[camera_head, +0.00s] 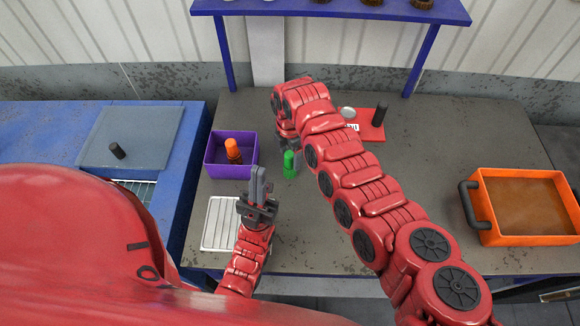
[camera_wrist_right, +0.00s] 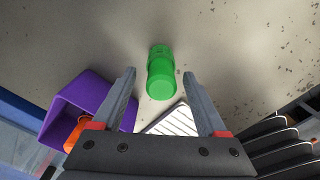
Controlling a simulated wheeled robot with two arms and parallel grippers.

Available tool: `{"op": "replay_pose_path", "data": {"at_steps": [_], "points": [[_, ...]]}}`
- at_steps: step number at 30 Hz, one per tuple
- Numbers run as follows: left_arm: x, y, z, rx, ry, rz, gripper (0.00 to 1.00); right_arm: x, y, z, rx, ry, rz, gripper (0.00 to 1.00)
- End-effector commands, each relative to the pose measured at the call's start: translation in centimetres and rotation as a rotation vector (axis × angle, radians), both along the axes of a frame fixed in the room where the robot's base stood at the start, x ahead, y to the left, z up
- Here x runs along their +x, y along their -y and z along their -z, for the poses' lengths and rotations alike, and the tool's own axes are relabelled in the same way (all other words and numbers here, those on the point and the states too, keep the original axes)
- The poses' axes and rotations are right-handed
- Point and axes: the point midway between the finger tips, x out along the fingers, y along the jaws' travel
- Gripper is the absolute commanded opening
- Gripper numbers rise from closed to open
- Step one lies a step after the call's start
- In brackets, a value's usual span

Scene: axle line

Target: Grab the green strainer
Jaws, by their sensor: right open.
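The green strainer (camera_head: 289,165) stands on the grey table, a small green cylinder. In the right wrist view the green strainer (camera_wrist_right: 161,75) shows ahead, between the lines of the two fingers and apart from both. My right gripper (camera_wrist_right: 159,74) is open and empty. In the head view its fingers are hidden behind my right arm, just above and beyond the strainer. My left gripper (camera_head: 258,182) points up the picture, left of and nearer than the strainer. Its fingers look close together with nothing visible between them, but their opening is unclear.
A purple bin (camera_head: 216,172) holding an orange-topped bottle (camera_head: 233,150) stands left of the strainer. A white slatted tray (camera_head: 219,225) lies near my left gripper. A red board (camera_head: 370,128) is behind my right arm. An orange crate (camera_head: 483,222) sits right. A blue shelf (camera_head: 340,12) spans the back.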

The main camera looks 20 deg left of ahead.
Motion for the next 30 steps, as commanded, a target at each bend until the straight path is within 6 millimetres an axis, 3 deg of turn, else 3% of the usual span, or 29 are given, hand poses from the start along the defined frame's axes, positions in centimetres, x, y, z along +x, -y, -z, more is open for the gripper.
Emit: {"op": "replay_pose_path", "data": {"at_steps": [5, 6, 18, 30], "points": [[-0.01, 0.00, -0.08, 0.000, 0.000, 0.000, 0.00, -0.01, -0.02, -0.08, 0.000, 0.000, -0.001, 0.76], [-0.01, 0.00, -0.08, 0.000, 0.000, 0.000, 0.00, -0.01, -0.02, -0.09, 0.000, 0.000, -0.001, 0.72], [-0.01, 0.00, -0.07, 0.000, 0.000, 0.000, 0.00, -0.02, 0.01, -0.07, -0.001, -0.001, 0.000, 0.00], [-0.01, 0.00, -0.07, 0.000, 0.000, 0.000, 0.00, -0.03, 0.01, -0.07, -0.001, -0.001, -0.001, 0.00]]}}
